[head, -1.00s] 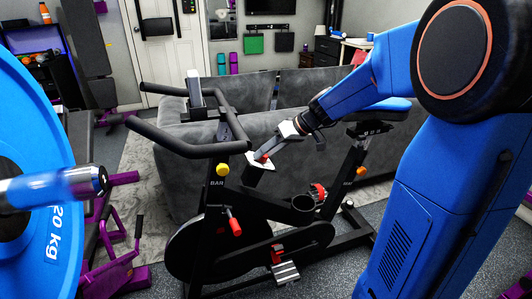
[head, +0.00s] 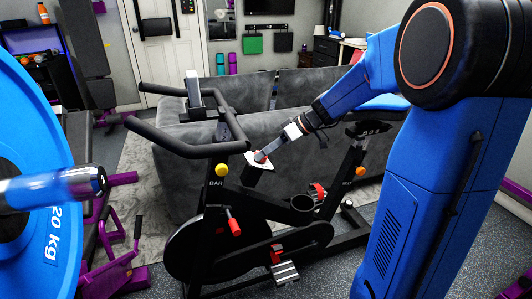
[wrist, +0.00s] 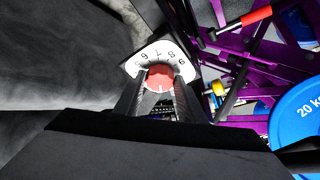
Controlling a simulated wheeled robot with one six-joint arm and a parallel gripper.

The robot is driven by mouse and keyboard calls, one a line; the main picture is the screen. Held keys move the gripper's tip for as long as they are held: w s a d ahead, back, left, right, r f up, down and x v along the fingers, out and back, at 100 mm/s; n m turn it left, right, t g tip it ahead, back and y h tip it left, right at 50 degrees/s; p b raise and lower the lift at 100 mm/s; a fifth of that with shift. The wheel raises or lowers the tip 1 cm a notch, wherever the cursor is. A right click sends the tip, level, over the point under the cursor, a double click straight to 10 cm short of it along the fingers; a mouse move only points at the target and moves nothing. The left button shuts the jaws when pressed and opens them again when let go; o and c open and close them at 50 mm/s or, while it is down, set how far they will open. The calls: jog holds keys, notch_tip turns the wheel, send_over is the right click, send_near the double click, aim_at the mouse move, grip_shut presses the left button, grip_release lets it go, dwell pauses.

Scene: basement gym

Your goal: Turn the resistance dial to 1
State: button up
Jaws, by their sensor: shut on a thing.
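The resistance dial is a red knob (wrist: 160,77) on a white plate (wrist: 150,54) with black numbers around it. In the head view the white plate (head: 253,164) sits on the exercise bike's frame, below the handlebar. My gripper (wrist: 160,92) has a finger on each side of the red knob and is shut on it. In the head view my gripper (head: 264,154) reaches the dial from the upper right and hides part of it. The numbers are partly covered and too small to tell which one the knob points to.
The black exercise bike (head: 215,151) stands before a grey sofa (head: 320,150). A blue weight plate (head: 60,220) is close at left. Purple gym frames (head: 110,265) stand on the floor behind it. A yellow knob (head: 222,170) and a red lever (head: 233,225) are on the bike.

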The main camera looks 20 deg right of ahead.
jog(key=o, duration=1)
jog(key=shift+o, duration=0.2)
jog(key=shift+d, duration=0.1)
jog(key=v, duration=1.7)
jog(key=shift+r, duration=0.2)
jog(key=shift+s, duration=0.15)
jog(key=s+a+f+m+h, duration=0.2)
jog(key=s+a+f+h, duration=0.1)
jog(key=s, duration=0.6)
jog(key=s+a+f+m+h, duration=0.2)
jog(key=s+f, duration=0.3)
jog(key=s, duration=0.4)
jog(key=s+a+f+m+h, duration=0.3)
jog(key=s+f+m+h, duration=0.1)
jog(key=s, duration=0.5)
jog(key=shift+a+t, duration=0.35)
jog(key=shift+t, duration=0.05)
